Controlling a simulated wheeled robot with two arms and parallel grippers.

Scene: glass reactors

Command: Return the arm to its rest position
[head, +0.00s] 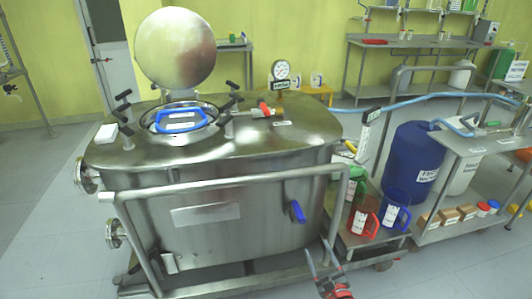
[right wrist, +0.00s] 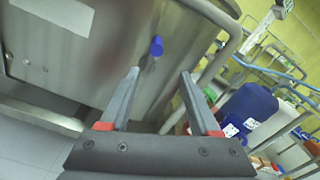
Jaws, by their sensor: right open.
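My right gripper (head: 323,262) is at the bottom of the head view, low in front of the steel reactor (head: 207,216). In the right wrist view its two fingers (right wrist: 160,85) are apart with nothing between them. They point toward the reactor's front wall, with the blue valve handle (right wrist: 156,46) beyond the gap. That blue handle also shows in the head view (head: 297,212). The right arm is mostly out of the head view. My left gripper is not in view.
A steel rail (head: 230,183) runs around the reactor's front. The round lid (head: 175,48) stands raised over the hatch, where a blue-handled item (head: 181,121) sits. To the right are jugs (head: 364,217), a blue drum (head: 412,160) and a cart (head: 470,148). Floor at left is clear.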

